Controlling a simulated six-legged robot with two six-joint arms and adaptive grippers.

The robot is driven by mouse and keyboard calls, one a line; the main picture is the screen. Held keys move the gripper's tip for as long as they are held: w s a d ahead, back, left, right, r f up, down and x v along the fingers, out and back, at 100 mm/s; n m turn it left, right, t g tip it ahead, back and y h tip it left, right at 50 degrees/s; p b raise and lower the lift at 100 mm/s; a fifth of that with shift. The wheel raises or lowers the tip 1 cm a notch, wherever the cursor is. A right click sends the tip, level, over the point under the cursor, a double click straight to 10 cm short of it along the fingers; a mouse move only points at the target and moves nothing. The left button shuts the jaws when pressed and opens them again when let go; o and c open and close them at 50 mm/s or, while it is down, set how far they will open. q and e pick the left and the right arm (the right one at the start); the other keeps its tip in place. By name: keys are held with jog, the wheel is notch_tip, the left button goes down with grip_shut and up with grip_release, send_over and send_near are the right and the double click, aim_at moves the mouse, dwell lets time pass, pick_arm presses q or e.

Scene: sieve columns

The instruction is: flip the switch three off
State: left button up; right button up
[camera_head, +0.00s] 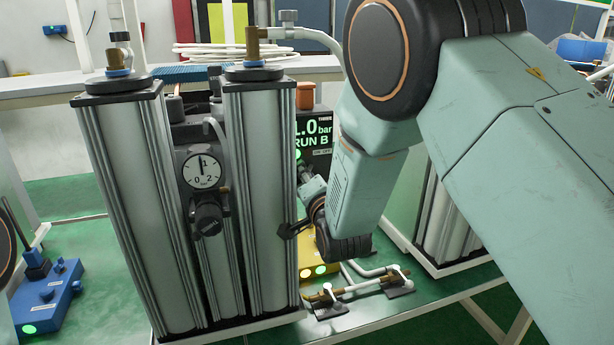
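A black panel (318,130) reads "1.0 bar", "RUN B" and "TIMER", with a small "ON OFF" label and a green light at its left. A yellow box (330,256) with green lights stands below it, partly hidden by my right arm and the front column. No switch is clearly marked as number three. My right gripper (300,212) is beside the right edge of the front column, in front of the panel and box. A dark finger points left; the other finger is unclear, so its opening cannot be told. My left gripper is not in view.
Two tall sieve columns (258,200) with a round gauge (202,171) and a black knob (208,215) between them stand close left of my gripper. A blue box (46,295) with a green light is at lower left. Brass fittings and tubing (352,289) lie below my gripper.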

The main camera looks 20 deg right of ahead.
jog(key=shift+s+a, duration=0.1)
jog(key=shift+a, duration=0.05)
grip_shut()
